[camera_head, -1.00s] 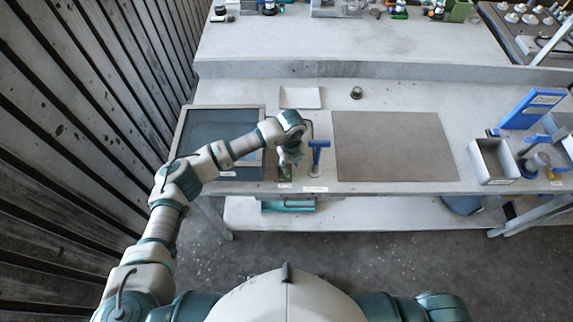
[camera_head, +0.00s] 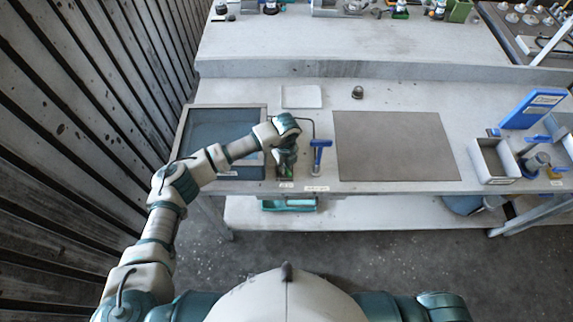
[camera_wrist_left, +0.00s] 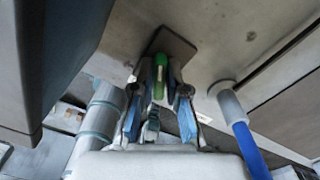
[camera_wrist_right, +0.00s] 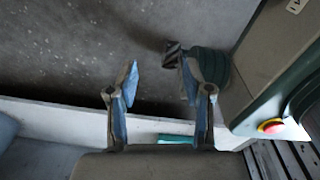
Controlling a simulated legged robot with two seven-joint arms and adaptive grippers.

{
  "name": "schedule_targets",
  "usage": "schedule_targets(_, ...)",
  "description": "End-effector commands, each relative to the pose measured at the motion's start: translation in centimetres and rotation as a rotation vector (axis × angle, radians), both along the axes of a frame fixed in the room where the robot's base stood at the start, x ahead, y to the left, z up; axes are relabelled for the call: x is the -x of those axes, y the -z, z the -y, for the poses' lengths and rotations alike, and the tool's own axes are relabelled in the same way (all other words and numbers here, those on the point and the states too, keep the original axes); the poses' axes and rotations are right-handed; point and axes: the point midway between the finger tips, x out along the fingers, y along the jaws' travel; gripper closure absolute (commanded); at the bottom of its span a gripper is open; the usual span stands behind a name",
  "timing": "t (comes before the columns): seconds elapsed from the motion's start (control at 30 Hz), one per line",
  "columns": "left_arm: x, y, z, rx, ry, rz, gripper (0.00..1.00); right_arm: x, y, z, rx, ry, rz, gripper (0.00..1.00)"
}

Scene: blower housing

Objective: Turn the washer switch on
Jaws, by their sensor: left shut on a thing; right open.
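A slim green part (camera_wrist_left: 158,76), which looks like the switch, stands on a dark base plate (camera_wrist_left: 176,46) in the left wrist view. My left gripper (camera_wrist_left: 160,92) is shut on this green part, with a finger on each side of it. In the head view my left gripper (camera_head: 286,166) is over the bench's front edge, just right of the dark-topped basin (camera_head: 186,142). It hides most of the switch there. My right gripper (camera_wrist_right: 160,72) is open and empty in the right wrist view, and is not seen in the head view.
A blue-handled tool (camera_head: 318,158) stands upright close to the right of my left gripper. A grey mat (camera_head: 394,146) lies empty beyond it. A white plate (camera_head: 301,97) lies behind. A grey bin (camera_head: 493,160) stands at the right. A teal tray (camera_head: 290,204) is on the lower shelf.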

Motion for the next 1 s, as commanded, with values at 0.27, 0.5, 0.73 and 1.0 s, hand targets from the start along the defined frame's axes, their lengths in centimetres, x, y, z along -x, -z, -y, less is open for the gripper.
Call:
schedule_targets(0.27, 0.3, -0.1, 0.7, 0.016, 0.015, -0.001, 1.0, 0.0, 0.1, -1.8, -0.021, 0.005, 0.0, 0.5)
schedule_targets(0.5, 0.1, 0.0, 0.6, 0.012, 0.089, 0.001, 1.0, 0.1, 0.8, -2.5, -0.029, 0.002, -0.002, 0.5)
schedule_targets(0.73, 0.0, 0.1, 0.7, 0.012, 0.258, 0.002, 1.0, 0.4, 2.1, -1.5, -0.017, 0.0, -0.006, 0.5)
schedule_targets(1.0, -0.1, 0.1, 0.9, 0.011, 0.513, 0.0, 1.0, -3.8, 2.1, -2.3, -0.022, 0.007, 0.018, 0.5)
